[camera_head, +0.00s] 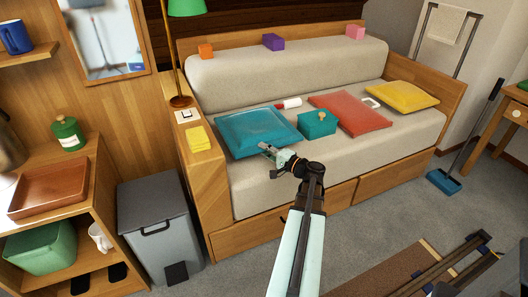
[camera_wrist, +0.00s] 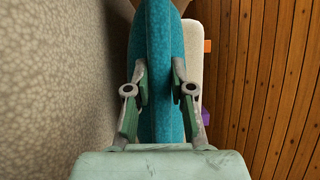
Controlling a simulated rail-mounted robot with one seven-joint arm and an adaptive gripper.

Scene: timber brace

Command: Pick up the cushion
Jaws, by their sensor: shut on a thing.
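A teal cushion (camera_head: 253,129) lies on the left end of the sofa seat in the head view, its near right corner at my gripper. My gripper (camera_head: 268,149) reaches over the front of the seat to that corner. In the wrist view the teal cushion (camera_wrist: 161,75) stands edge-on between the two fingers of my gripper (camera_wrist: 160,92), which are closed on its sides. A red cushion (camera_head: 350,112) lies in the middle of the seat and a yellow cushion (camera_head: 400,96) at its right end.
A teal box (camera_head: 318,124) sits just right of the held cushion, with a white and red roll (camera_head: 288,103) behind it. A grey bin (camera_head: 156,225) stands on the floor.

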